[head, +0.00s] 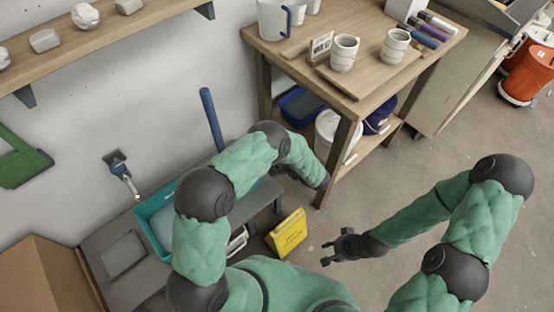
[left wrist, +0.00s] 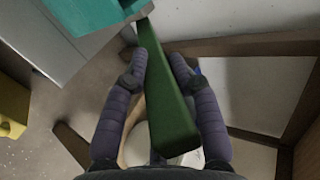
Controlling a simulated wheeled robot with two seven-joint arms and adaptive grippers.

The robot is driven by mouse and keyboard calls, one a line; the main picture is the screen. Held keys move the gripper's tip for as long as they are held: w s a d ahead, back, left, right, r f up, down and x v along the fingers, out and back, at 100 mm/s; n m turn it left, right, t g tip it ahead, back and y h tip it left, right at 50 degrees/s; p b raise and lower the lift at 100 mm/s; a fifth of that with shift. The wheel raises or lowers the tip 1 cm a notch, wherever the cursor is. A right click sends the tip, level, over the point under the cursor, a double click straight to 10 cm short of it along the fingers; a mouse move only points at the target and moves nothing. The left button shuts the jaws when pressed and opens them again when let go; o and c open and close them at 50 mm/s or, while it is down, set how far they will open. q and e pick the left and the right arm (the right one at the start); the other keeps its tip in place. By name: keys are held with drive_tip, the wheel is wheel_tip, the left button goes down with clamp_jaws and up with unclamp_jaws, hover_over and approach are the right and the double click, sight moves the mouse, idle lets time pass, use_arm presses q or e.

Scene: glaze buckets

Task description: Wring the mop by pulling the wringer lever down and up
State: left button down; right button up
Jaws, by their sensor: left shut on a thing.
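The green lever bar (left wrist: 168,105) runs between the fingers of my left gripper (left wrist: 158,75) in the left wrist view; the fingers are shut on it. Its far end meets a teal part (left wrist: 95,15) at the top. In the head view the teal mop bucket (head: 158,222) stands at the left, partly behind my left arm. A blue handle (head: 211,118) leans up out of that area; the mop head is hidden. The lever and my left fingers are hidden or too small to make out in the head view. My right gripper (head: 338,247) is open and empty over the floor.
A yellow sign (head: 287,233) stands on the floor between the bucket and my right gripper. A wooden table (head: 290,50) with cups stands behind, with buckets on its lower shelf. A cardboard box (head: 45,275) is at lower left.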

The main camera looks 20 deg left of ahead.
use_arm(q)
drive_tip(key=shift+s+d+f+m+h, duration=0.2)
drive_tip(key=shift+s+d+f, duration=0.3)
drive_tip(key=shift+f, duration=0.2)
drive_tip(key=shift+s+d+f+m+h, duration=0.1)
drive_tip(key=shift+s+d+f+m, duration=0.1)
drive_tip(key=shift+s+d+f, duration=0.3)
drive_tip(key=c, duration=1.3)
unclamp_jaws()
drive_tip(key=shift+a+f, duration=0.15)
drive_tip(key=shift+f, duration=0.05)
drive_tip(key=o, duration=0.4)
drive_tip(key=shift+d, duration=0.3)
drive_tip(key=shift+c, duration=0.2)
drive_tip(key=o, duration=0.3)
drive_tip(key=shift+w+r, duration=0.3)
drive_tip(key=shift+w, duration=0.05)
drive_tip(key=shift+s+d+r+p, duration=0.25)
drive_tip(key=shift+d+r+p, duration=0.15)
drive_tip(key=shift+r, duration=0.2)
drive_tip(key=c, duration=0.4)
drive_tip(key=w+r+p+v, duration=0.1)
drive_tip(key=r+p+v, duration=0.1)
drive_tip(key=v, duration=0.8)
drive_tip(key=shift+r+p, duration=0.2)
drive_tip(key=shift+p, duration=0.4)
